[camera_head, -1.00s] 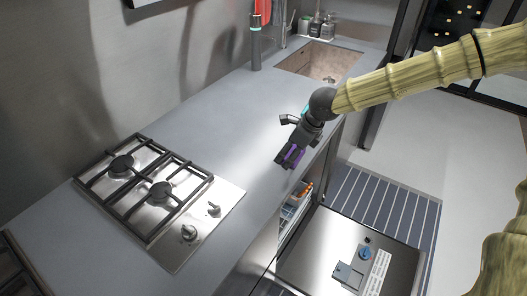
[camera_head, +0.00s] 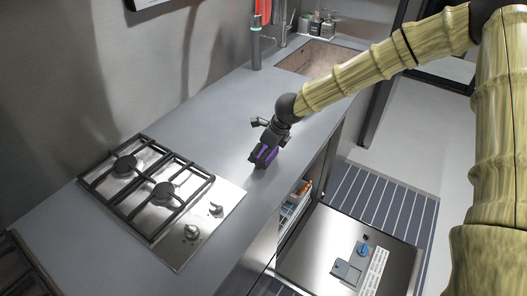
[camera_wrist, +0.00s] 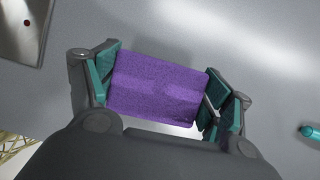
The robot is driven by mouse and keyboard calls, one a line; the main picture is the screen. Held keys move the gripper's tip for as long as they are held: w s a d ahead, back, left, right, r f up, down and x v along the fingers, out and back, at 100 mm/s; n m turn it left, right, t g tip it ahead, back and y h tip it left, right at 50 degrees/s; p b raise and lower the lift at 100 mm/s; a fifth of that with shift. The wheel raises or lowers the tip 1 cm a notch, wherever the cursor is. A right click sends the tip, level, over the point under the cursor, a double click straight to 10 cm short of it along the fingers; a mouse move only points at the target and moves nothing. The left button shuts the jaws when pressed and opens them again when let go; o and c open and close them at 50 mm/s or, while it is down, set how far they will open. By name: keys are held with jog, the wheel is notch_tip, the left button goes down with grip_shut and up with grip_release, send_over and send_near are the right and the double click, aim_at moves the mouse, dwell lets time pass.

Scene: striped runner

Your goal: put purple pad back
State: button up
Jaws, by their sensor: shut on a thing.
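The purple pad (camera_wrist: 158,88) is a flat, rough-textured block held between the two teal-lined fingers of my gripper (camera_wrist: 165,95) in the wrist view. In the head view my gripper (camera_head: 263,156) points down over the grey countertop (camera_head: 222,130), to the right of the gas hob. The purple pad (camera_head: 269,155) shows there only in part, with the dark fingers covering the rest. I cannot tell whether its lower edge touches the counter.
The gas hob (camera_head: 190,231) is at left. The sink (camera_head: 305,58) is at the back, with bottles (camera_head: 315,24) behind it and an upright dark cylinder (camera_head: 256,48) left of it. An opened dishwasher door (camera_head: 322,262) is below, near the striped runner (camera_head: 385,208).

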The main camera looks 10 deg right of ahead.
jog(key=shift+w+f+p, duration=0.1)
jog(key=shift+p, duration=0.25)
jog(key=shift+f, duration=0.4)
jog(key=shift+f, duration=0.55)
jog(key=o, duration=1)
jog(key=shift+c, duration=0.2)
jog(key=shift+r+b, duration=0.1)
jog(key=shift+b, duration=0.3)
jog(key=shift+r, duration=0.25)
jog(key=b+v, duration=0.1)
jog(key=v, duration=0.6)
jog(key=w+b+v, duration=0.1)
jog(key=v, duration=0.3)
jog(key=shift+a+r+b, duration=0.1)
jog(key=shift+a+b, duration=0.1)
jog(key=shift+b, duration=0.15)
